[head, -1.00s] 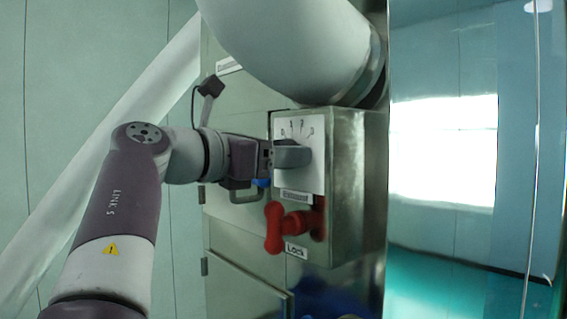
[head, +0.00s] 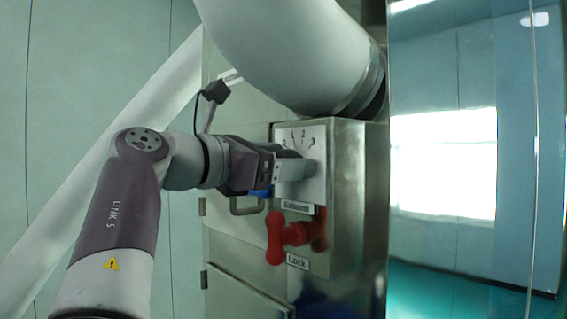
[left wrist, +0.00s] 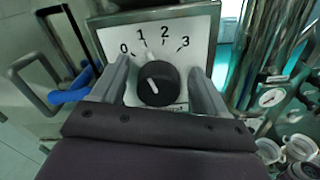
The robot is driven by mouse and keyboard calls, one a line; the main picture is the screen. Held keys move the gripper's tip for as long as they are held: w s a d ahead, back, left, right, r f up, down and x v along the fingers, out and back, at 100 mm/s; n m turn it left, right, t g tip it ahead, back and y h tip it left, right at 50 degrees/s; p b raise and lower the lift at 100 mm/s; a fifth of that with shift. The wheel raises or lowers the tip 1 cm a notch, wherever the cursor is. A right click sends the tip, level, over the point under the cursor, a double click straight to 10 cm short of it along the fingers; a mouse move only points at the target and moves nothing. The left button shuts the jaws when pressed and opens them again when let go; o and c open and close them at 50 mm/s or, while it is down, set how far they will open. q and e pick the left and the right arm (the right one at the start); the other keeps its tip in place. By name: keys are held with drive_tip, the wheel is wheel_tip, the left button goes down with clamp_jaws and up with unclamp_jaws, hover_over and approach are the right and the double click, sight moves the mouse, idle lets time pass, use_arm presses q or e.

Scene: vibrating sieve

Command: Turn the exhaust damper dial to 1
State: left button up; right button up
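The exhaust damper dial is a round black knob (left wrist: 158,84) on a white plate (left wrist: 205,30) marked 0, 1, 2, 3. Its white pointer line leans up and left, toward the space between 0 and 1. My left gripper (left wrist: 159,65) is open, one finger on each side of the knob, with a visible gap on both sides. In the head view my left gripper (head: 292,172) is at the front of the plate and its fingers hide the knob. The plate (head: 313,190) sits on a metal box (head: 357,190). My right gripper is not in view.
A red lock handle (head: 293,235) sticks out just below the dial. A large pale pipe (head: 290,45) runs close above the box. A cabinet handle (left wrist: 38,85) and a blue part (left wrist: 72,92) lie left of the fingers. Gauges (left wrist: 271,97) and pipes stand to the right.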

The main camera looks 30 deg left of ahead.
use_arm(q)
drive_tip(key=shift+s+a+f, duration=0.1)
drive_tip(key=shift+s, duration=0.05)
drive_tip(key=shift+s+a+f, duration=0.15)
drive_tip(key=shift+s, duration=0.05)
drive_tip(key=b+v, duration=0.3)
drive_tip(key=v, duration=0.9)
drive_tip(key=shift+s, duration=0.1)
